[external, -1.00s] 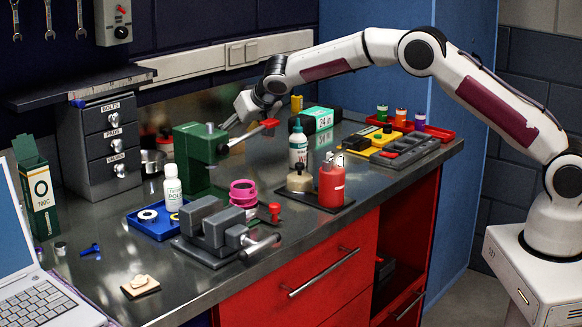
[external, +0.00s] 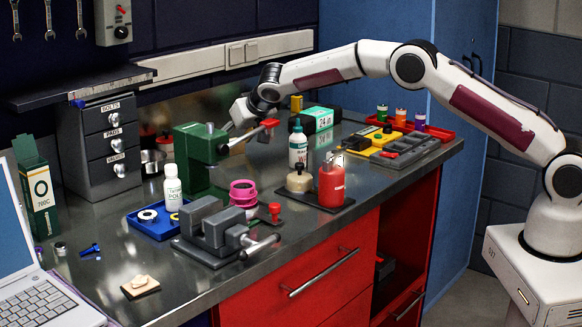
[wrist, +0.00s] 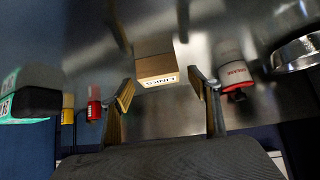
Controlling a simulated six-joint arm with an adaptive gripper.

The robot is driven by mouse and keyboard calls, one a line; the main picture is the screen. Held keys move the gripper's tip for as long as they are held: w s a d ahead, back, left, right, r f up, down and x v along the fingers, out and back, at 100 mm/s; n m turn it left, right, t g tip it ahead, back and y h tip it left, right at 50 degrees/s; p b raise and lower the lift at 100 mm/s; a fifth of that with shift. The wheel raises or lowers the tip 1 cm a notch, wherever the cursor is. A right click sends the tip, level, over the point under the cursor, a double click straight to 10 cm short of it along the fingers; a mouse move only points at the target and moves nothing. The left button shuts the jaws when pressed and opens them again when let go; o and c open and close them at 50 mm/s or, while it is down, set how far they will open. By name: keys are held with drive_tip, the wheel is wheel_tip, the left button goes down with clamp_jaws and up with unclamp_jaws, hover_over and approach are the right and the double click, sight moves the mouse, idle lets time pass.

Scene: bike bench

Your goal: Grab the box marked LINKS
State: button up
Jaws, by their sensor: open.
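The box marked LINKS (wrist: 157,69) is a small tan box with a white label on its near side. In the wrist view it stands on the metal bench top, just beyond and between the fingertips of my gripper (wrist: 160,84). The fingers are apart, one to each side of the box in the picture, and nothing is held. In the external view my gripper (external: 236,118) is low at the back of the bench, partly hidden by the green press (external: 198,155). I cannot make out the LINKS box in the external view.
In the wrist view a white and red container (wrist: 232,70) and a round metal dish (wrist: 297,51) lie right of the box. A red cylinder (wrist: 94,104) and a green-black box (wrist: 28,95) are left. A grey drawer unit (external: 98,140) stands left of the press.

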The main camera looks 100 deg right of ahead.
drive_tip(key=shift+x, duration=0.9)
drive_tip(key=c, duration=1.2)
